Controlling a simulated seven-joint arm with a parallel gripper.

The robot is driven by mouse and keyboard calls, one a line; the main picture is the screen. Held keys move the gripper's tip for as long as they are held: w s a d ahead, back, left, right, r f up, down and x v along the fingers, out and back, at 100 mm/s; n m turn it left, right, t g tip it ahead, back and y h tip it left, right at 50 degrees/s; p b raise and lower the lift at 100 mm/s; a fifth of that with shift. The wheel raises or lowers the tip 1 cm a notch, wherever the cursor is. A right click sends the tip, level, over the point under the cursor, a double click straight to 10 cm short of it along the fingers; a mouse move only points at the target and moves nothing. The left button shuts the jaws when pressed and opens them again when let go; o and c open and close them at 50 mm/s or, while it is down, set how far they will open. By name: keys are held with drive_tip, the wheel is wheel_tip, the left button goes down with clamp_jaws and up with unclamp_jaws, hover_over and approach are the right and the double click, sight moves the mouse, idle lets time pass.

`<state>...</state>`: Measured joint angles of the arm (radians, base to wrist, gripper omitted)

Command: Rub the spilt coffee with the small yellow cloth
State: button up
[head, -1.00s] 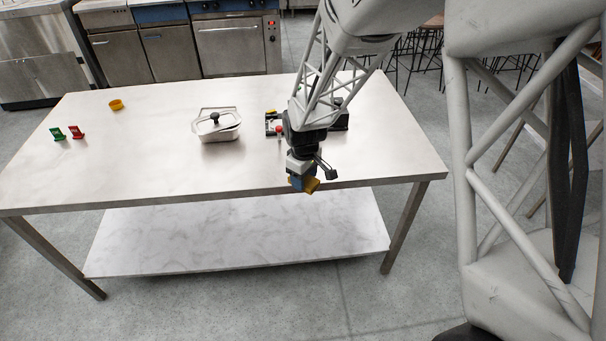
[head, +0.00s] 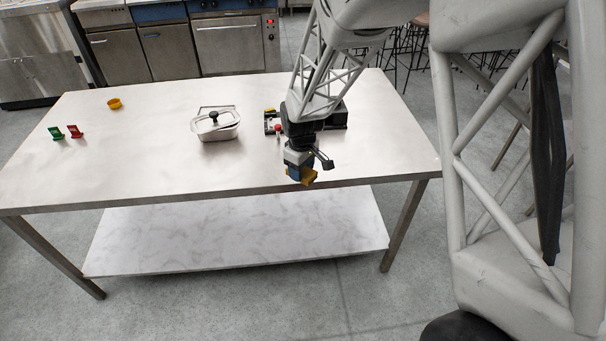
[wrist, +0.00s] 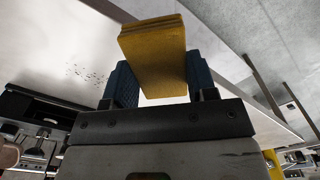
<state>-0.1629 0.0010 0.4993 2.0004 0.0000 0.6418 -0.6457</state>
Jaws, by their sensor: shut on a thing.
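The small yellow cloth (wrist: 152,60) is a thick folded pad between the two blue fingers of my gripper (wrist: 160,85) in the wrist view. My gripper is shut on it. In the head view my gripper (head: 299,172) is near the table's front edge, right of the middle, with the cloth (head: 307,178) at its lower end. I cannot tell whether the cloth touches the table. A patch of small dark specks, apparently the spilt coffee (wrist: 86,75), lies on the tabletop in the wrist view, apart from the cloth. I cannot make it out in the head view.
A lidded pale container (head: 216,130) stands mid-table (head: 150,170). A dark appliance (head: 336,119) is partly behind my arm. A yellow ring-shaped item (head: 115,104), a green item (head: 57,133) and a red item (head: 75,131) are at left. The front left tabletop is clear.

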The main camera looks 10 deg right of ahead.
drive_tip(key=w+r, duration=0.2)
drive_tip(key=w, duration=1.3)
drive_tip(key=shift+a+r, duration=0.15)
drive_tip(key=shift+r, duration=0.1)
